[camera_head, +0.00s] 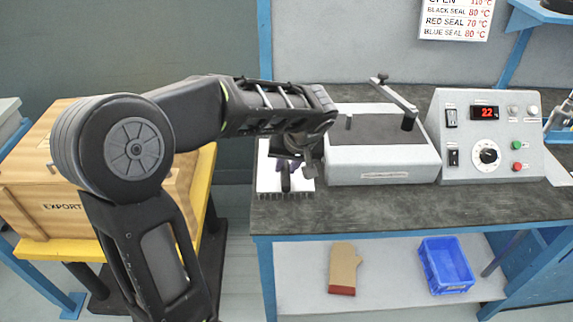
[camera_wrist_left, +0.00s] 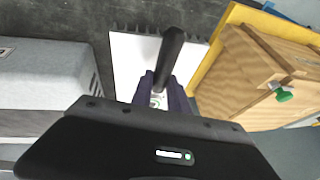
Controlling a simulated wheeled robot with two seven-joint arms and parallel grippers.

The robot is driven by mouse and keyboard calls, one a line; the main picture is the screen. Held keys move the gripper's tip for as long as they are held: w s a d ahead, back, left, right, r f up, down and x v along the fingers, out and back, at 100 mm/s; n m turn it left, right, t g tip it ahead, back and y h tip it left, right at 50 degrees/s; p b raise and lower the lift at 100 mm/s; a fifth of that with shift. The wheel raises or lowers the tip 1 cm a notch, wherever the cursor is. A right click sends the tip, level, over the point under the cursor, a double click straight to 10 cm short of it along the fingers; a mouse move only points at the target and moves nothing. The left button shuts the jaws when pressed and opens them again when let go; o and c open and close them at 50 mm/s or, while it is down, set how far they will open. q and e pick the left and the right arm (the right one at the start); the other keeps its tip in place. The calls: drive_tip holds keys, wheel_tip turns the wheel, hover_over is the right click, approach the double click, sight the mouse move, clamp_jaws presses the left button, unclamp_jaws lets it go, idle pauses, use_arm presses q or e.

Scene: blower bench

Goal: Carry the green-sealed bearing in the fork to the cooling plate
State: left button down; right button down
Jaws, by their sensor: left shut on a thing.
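My left gripper (camera_head: 287,168) hangs over the white finned cooling plate (camera_head: 266,178) at the left end of the bench. In the left wrist view its purple fingers (camera_wrist_left: 161,92) are shut on a black-handled tool (camera_wrist_left: 172,45), which looks like the fork. The handle sticks out past the fingers over the white cooling plate (camera_wrist_left: 128,55). A small pale and green patch (camera_wrist_left: 157,100) shows between the fingers; I cannot tell whether it is the green-sealed bearing. I cannot tell whether the tool touches the plate. My right gripper is in neither view.
Right of the plate stands a grey machine (camera_head: 382,160) with a lever, then a control box (camera_head: 490,140) reading 22. A wooden crate (camera_head: 50,205) sits on a yellow stand at left.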

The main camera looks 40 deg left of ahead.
use_arm(q)
drive_tip(key=c, duration=1.2)
unclamp_jaws()
drive_tip(key=v, duration=0.8)
